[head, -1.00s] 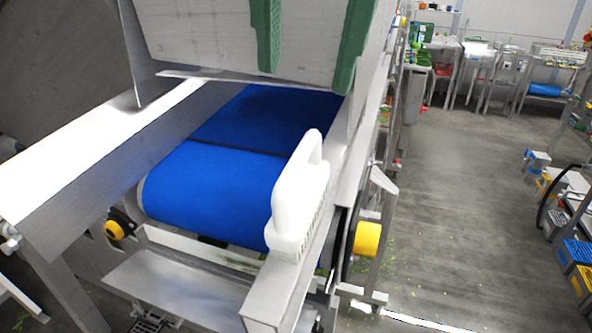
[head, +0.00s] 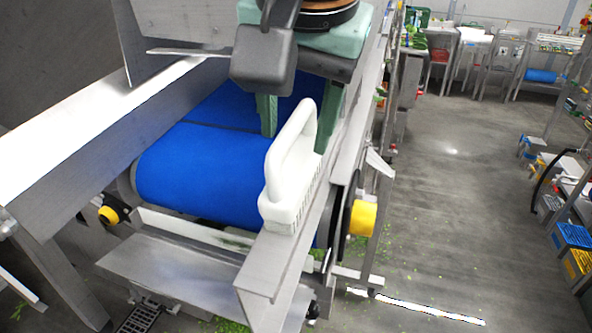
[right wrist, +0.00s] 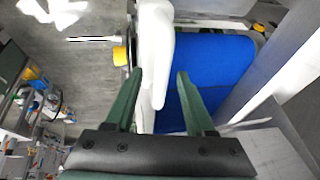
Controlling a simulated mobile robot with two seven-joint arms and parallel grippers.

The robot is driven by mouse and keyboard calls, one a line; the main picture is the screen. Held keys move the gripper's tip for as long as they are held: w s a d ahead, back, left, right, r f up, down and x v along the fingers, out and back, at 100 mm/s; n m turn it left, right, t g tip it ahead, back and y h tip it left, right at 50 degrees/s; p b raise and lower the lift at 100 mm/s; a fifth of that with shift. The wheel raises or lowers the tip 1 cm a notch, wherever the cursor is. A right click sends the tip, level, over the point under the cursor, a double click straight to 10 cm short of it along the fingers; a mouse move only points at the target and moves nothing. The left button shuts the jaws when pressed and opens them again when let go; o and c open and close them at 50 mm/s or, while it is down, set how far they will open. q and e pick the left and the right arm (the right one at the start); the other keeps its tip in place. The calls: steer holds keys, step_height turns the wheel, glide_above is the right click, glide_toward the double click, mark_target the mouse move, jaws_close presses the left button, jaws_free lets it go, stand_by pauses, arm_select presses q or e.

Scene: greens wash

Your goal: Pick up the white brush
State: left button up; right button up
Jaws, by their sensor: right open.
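The white brush (head: 292,180) stands on the near end of the conveyor's right-hand metal side rail (head: 262,272), bristles down, its loop handle upward. My right gripper (head: 296,138) is open, with green fingers, just behind the handle in the head view. In the right wrist view the brush (right wrist: 156,40) reaches from the top edge down between the two open fingers (right wrist: 159,78). I see no grip on the handle; whether a finger touches it I cannot tell. My left gripper is in neither view.
The blue conveyor belt (head: 205,170) lies left of the brush, with a sloped metal side guard (head: 80,160) beyond it. A yellow roller cap (head: 363,218) sticks out right of the rail. The grey floor (head: 455,200) at right is open, with green scraps.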

steer(key=shift+c, duration=0.4)
jaws_close()
stand_by(1.0)
